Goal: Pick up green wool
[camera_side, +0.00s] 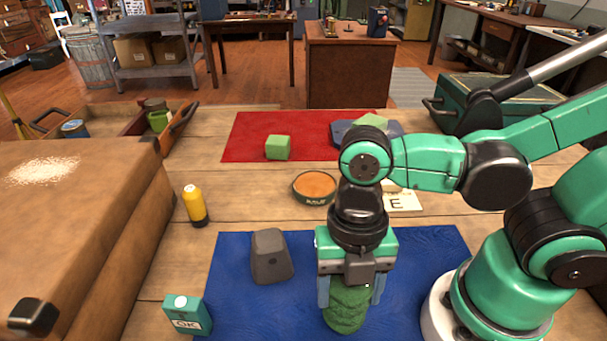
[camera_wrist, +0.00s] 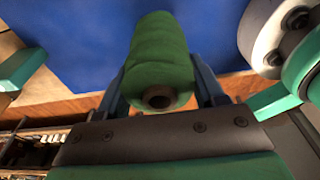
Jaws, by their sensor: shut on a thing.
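The green wool (camera_side: 347,308) is a spool of dark green yarn above or on the blue mat (camera_side: 235,310). My gripper (camera_side: 349,292) points down over it, with its blue-grey fingers on either side of the spool. In the wrist view the green wool (camera_wrist: 158,58) sits between the two fingers (camera_wrist: 160,90), its hollow core end facing the camera. The gripper is shut on the wool. I cannot tell whether the spool touches the mat.
A grey block (camera_side: 270,257) stands on the mat to the left. A teal OK box (camera_side: 187,315), a yellow bottle (camera_side: 195,206) and an orange-filled bowl (camera_side: 315,186) are nearby. A green cube (camera_side: 278,147) rests on the red mat (camera_side: 240,145). A large brown case (camera_side: 95,230) fills the left.

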